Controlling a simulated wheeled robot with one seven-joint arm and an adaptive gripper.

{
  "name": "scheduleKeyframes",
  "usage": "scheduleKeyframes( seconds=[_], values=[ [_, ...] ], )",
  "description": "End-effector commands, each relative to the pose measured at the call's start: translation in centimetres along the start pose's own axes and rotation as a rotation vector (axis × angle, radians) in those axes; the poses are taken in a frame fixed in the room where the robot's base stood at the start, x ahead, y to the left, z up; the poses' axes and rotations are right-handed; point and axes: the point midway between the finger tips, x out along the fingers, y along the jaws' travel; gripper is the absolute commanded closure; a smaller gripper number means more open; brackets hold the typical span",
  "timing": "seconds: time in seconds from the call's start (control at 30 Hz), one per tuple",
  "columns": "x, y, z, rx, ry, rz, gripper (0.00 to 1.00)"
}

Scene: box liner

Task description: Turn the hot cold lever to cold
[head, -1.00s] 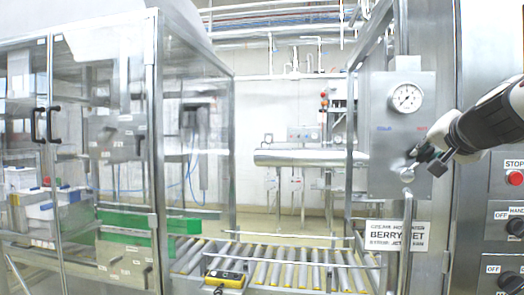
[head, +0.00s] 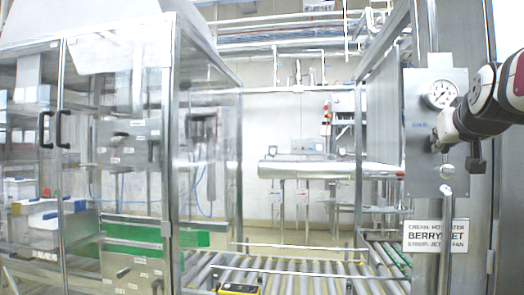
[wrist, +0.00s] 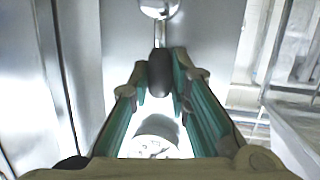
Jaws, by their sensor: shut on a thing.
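The lever has a dark grip (wrist: 160,74) on a metal stem (wrist: 158,34) that runs to a round steel pivot (wrist: 156,8). The fingers of my gripper (wrist: 161,88) are closed around the dark grip. In the head view my gripper (head: 440,143) is above the pivot, below the gauge. It hides the lever and the right-hand label there.
A glass-doored cabinet (head: 120,40) stands at the left. A vertical steel post (head: 444,250) rises beneath the panel.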

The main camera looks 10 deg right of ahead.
Motion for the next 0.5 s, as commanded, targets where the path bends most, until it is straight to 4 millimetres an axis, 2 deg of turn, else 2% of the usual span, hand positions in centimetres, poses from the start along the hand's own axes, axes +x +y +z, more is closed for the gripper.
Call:
scheduleKeyframes(
  seconds=[0.5],
  values=[
    [0.0,-2.2,1.4,-0.419,0.087,0.099,1.00]
  ],
)
